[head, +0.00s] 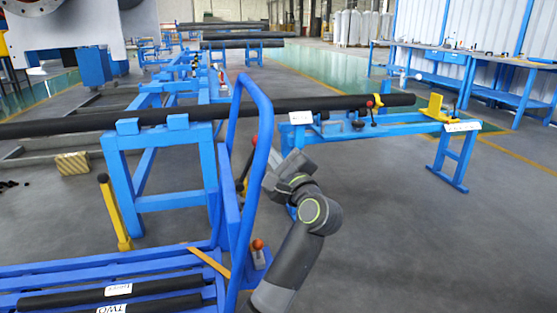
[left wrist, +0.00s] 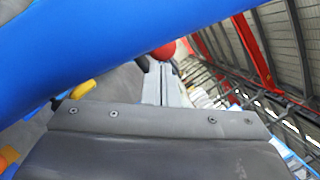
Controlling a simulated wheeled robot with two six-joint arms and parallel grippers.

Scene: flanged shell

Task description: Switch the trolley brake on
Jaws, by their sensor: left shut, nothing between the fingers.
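The blue trolley (head: 225,265) stands at the lower left in the head view, with its tall blue tube handle (head: 262,150) rising at its right end. A lever with an orange-red knob (head: 258,244) stands at the trolley's right end, below my left gripper (head: 275,178). That gripper is beside the handle, and its fingertips are hard to make out there. In the left wrist view my left gripper (left wrist: 163,85) is shut and empty. A red ball (left wrist: 163,50) shows just beyond its fingertips; I cannot tell whether they touch. A blue tube (left wrist: 110,45) crosses close above. My right gripper is out of view.
Black bars labelled with white tags (head: 118,289) lie on the trolley. A long black pipe (head: 340,102) rests across blue supports (head: 165,165) behind it. A yellow post (head: 114,212) stands left of the handle. The floor at right is clear.

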